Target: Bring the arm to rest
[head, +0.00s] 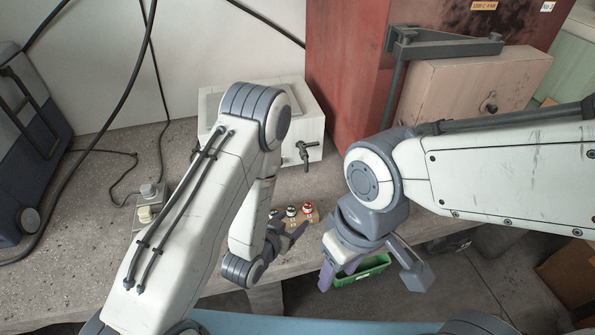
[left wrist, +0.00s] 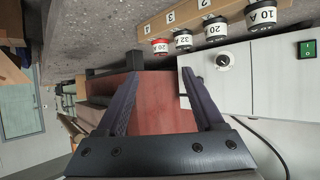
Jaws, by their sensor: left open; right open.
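My left gripper (head: 290,238) is at the bench's front edge in the head view, beside a row of capped fuses (head: 291,210) and partly hidden by its own wrist. In the left wrist view my left gripper (left wrist: 160,74) has its two dark fingers spread with nothing between them. My right gripper (head: 370,278) hangs past the front edge of the bench, pointing down, its fingers wide apart and empty. It is right of the left gripper, apart from it.
A wooden strip (left wrist: 205,20) carries the fuses with ampere labels. A white box (head: 310,115) with a lever, a red cabinet (head: 345,70) and a pinkish box (head: 430,95) stand behind. A green bin (head: 372,268) is below the right gripper. The concrete bench (head: 90,245) is mostly bare at left.

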